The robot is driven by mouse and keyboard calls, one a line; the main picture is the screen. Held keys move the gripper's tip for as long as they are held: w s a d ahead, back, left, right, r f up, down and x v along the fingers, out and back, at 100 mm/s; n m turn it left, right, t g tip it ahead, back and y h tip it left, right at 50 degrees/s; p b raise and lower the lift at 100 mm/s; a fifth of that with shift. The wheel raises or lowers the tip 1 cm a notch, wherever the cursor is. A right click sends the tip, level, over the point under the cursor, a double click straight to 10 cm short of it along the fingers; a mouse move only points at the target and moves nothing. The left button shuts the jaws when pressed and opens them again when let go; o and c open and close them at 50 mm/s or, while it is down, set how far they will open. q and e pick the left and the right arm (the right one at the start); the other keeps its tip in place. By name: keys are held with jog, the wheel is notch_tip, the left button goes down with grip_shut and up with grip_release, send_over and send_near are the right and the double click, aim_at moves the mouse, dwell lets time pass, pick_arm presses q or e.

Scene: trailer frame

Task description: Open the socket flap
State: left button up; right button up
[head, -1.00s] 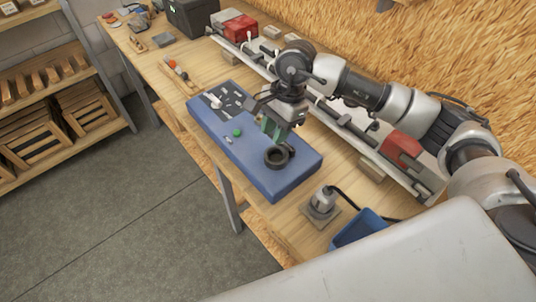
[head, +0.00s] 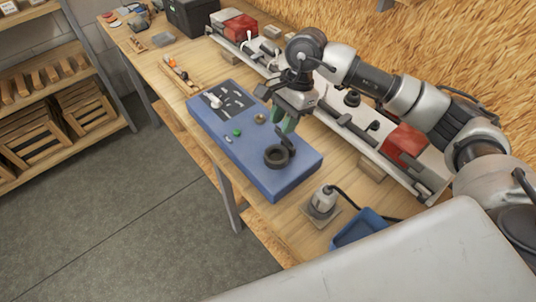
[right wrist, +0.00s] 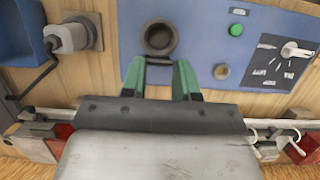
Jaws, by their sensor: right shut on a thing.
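The blue panel box (head: 228,128) lies on the workbench and carries a round dark socket (head: 277,157) near its right end. The socket's flap (head: 288,143) stands raised on the side towards the wall, and the socket's ring is uncovered. My right gripper (head: 284,122) has green fingers and is shut on the flap at the socket's wall side. In the right wrist view the socket (right wrist: 158,37) sits just beyond the fingertips (right wrist: 159,68). The flap shows there only as a thin dark edge between them. My left gripper is not in view.
The panel also has a green button (head: 237,133), a brass knob (head: 260,118) and a white-handled switch (head: 215,101). A grey plug (head: 323,200) with a black cable and a blue bin (head: 358,228) stand to the right. A long metal rail (head: 345,128) with red parts runs behind the panel.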

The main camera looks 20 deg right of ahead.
jog(key=shift+w+d+r+b, duration=0.2)
jog(key=shift+w+d, duration=0.05)
jog(key=shift+d, duration=0.4)
jog(key=shift+w+d+r+b, duration=0.15)
jog(key=shift+w+d+b, duration=0.05)
jog(key=shift+d, duration=0.45)
jog(key=shift+w+d+b, duration=0.25)
jog(key=shift+d+b, duration=0.1)
jog(key=shift+d, duration=0.3)
jog(key=shift+w+d+b, duration=0.25)
jog(key=shift+d+b, duration=0.05)
jog(key=shift+d, duration=0.35)
jog(key=shift+f, duration=0.1)
jog(key=shift+w+d+f+b, duration=0.1)
jog(key=shift+w+d+b, duration=0.05)
jog(key=shift+d+b, duration=0.3)
jog(key=o, duration=0.7)
